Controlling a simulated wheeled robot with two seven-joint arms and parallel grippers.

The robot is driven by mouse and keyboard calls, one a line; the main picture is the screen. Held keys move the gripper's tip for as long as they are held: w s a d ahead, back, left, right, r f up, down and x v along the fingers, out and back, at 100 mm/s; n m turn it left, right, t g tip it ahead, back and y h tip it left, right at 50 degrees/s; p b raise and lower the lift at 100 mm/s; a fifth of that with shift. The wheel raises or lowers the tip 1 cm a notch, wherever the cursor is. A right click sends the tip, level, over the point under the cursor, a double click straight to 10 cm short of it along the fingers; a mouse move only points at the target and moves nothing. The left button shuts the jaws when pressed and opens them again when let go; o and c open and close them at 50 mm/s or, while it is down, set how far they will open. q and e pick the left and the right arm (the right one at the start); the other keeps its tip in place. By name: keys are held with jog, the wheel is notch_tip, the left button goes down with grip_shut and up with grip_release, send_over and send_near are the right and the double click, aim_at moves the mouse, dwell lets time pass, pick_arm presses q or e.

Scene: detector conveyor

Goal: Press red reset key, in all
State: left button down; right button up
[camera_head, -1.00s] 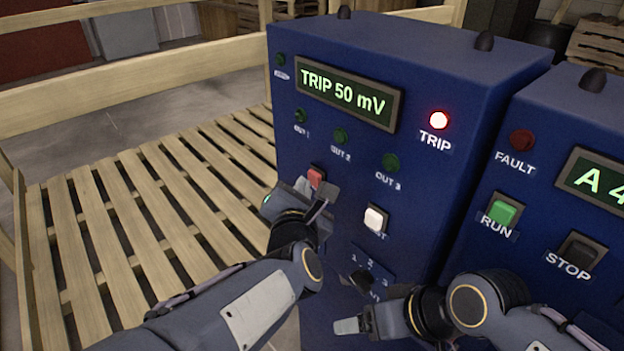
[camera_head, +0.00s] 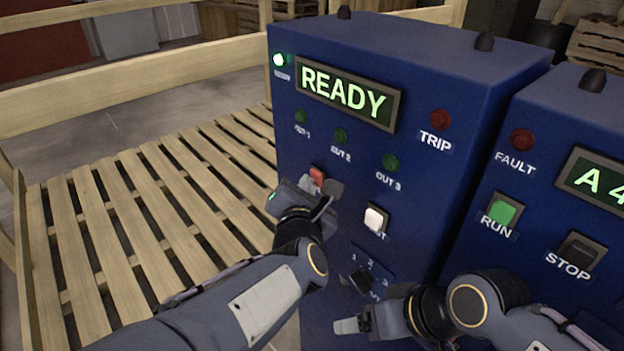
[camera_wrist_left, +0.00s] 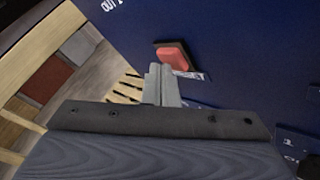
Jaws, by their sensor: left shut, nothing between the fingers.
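The red reset key (camera_head: 317,175) is on the front of the blue detector box (camera_head: 450,90). My left gripper (camera_head: 318,190) is shut and empty, just in front of and below the key, hiding part of it and its label. In the left wrist view the red key (camera_wrist_left: 174,57) shows in its dark frame, just beyond and to the right of the shut fingertips (camera_wrist_left: 160,72). Whether they touch it I cannot tell. The display (camera_head: 345,95) reads READY; the lamp at its upper left (camera_head: 280,60) is lit and the TRIP lamp (camera_head: 440,119) is dark red. My right gripper (camera_head: 350,326) is low at the bottom middle.
A white key (camera_head: 375,218) and a dark selector knob (camera_head: 361,281) sit below on the same panel. A second blue box at right has a green RUN key (camera_head: 502,212) and a dark STOP key (camera_head: 579,253). A slatted wooden pallet (camera_head: 150,210) lies at left.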

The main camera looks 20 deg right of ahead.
pick_arm(q)
jog(key=shift+s+a+b, duration=0.3)
jog(key=shift+a+b, duration=0.2)
jog(key=shift+a, duration=0.35)
jog(key=a, duration=0.1)
jog(key=s+a+b, duration=0.1)
jog(key=a, duration=0.2)
jog(key=shift+s+a+b, duration=0.3)
jog(key=shift+s+a, duration=0.05)
dwell(0.6)
